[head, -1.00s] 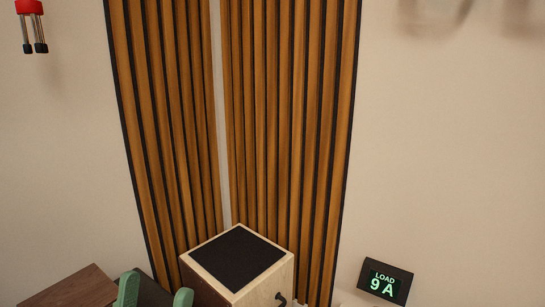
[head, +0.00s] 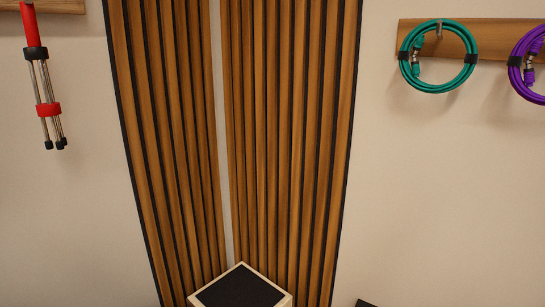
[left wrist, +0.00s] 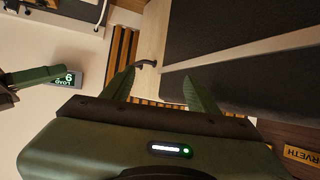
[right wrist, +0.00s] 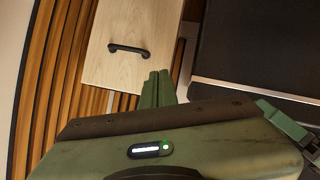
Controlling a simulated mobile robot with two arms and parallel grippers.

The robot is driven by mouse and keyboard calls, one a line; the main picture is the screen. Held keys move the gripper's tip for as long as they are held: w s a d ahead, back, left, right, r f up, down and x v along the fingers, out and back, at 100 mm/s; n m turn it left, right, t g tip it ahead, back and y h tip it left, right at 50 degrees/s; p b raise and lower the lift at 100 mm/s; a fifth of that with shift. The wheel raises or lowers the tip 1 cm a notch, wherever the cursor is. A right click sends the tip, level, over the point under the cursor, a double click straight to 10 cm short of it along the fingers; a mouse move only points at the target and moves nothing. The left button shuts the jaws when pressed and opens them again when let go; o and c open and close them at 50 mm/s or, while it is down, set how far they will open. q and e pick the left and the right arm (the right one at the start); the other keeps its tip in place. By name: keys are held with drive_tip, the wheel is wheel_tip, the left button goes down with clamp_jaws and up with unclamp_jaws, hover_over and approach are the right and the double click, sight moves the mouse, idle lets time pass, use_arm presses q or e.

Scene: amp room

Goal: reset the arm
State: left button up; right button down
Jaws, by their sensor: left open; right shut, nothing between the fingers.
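My left gripper (left wrist: 160,88) is open in the left wrist view, its two green fingers spread apart with nothing between them. My right gripper (right wrist: 158,87) is shut in the right wrist view, its fingers together and empty. Neither gripper shows in the head view now. A pale wooden cabinet with a black handle (right wrist: 128,49) lies beyond the right fingers, and the handle also shows beyond the left fingers (left wrist: 146,63). Whether there is a gap between the fingers and the cabinet is hard to tell.
The cabinet's black top (head: 241,288) shows at the bottom of the head view, before slatted wood panels (head: 280,130). A teal coiled cable (head: 438,88) and a purple one (head: 514,68) hang at right. A red-handled tool (head: 45,95) hangs at left. A load display (left wrist: 66,79) is on the wall.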

drive_tip(key=s+d+f+m+h+p, duration=0.45)
drive_tip(key=s+d, duration=0.25)
drive_tip(key=s, duration=0.3)
use_arm(q)
drive_tip(key=s+a+f+g+y+p, duration=0.1)
drive_tip(key=s+a+f+g+p, duration=0.1)
drive_tip(key=s, duration=0.8)
drive_tip(key=s+a+f+g+y+p, duration=0.1)
drive_tip(key=s+a+f+g, duration=0.3)
drive_tip(key=s, duration=0.7)
drive_tip(key=s+a+f+g+y+p, duration=0.1)
drive_tip(key=s+a+f+g+p, duration=0.2)
drive_tip(key=s, duration=0.8)
drive_tip(key=shift+s+f+g, duration=0.2)
drive_tip(key=shift+f+g, duration=0.2)
drive_tip(key=shift+g, duration=0.5)
use_arm(e)
drive_tip(key=s+d+f+m+g+h, duration=0.2)
drive_tip(key=s+g, duration=0.2)
drive_tip(key=s, duration=1.1)
drive_tip(key=s+d+f+m+g+h, duration=0.2)
drive_tip(key=s+d+f+m+g, duration=0.1)
drive_tip(key=s, duration=1.2)
drive_tip(key=shift+s+d+m+g, duration=0.3)
drive_tip(key=shift+d+m+g, duration=0.05)
drive_tip(key=shift+g, duration=0.45)
